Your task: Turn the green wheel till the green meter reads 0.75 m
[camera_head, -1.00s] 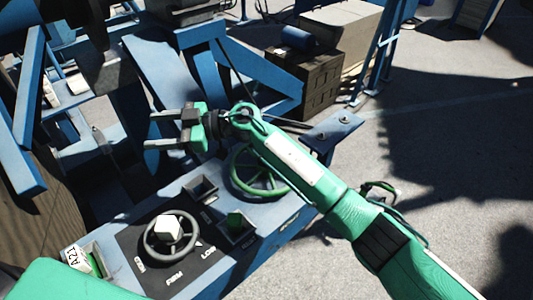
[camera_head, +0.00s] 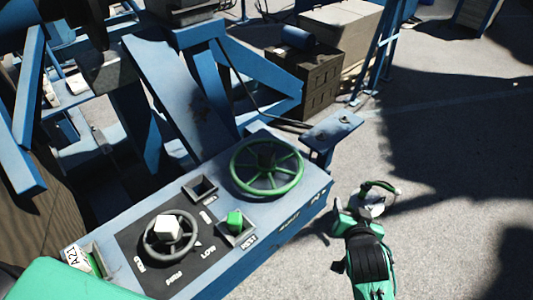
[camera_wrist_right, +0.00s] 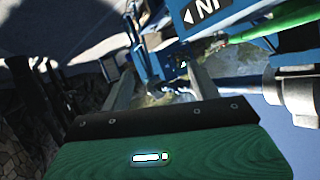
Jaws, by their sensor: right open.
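The green wheel (camera_head: 267,168) is a spoked ring lying on top of the blue console (camera_head: 300,205), at its far right end. Nothing touches it in the head view. My right arm is beside the console on the right, low in the head view; its jaws are hard to make out there. In the right wrist view my right gripper (camera_wrist_right: 158,88) is open, with nothing clearly between the fingers. My left gripper is out of view; only a green part of me shows at the bottom left. I cannot make out a green meter or a reading.
A smaller grey wheel with a white block (camera_head: 167,227) sits on a dark labelled panel. A green block (camera_head: 235,221) sits in a square socket, near an empty socket (camera_head: 200,188). Blue frames stand behind. A blue bracket (camera_head: 333,127) juts out right. The ground at right is clear.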

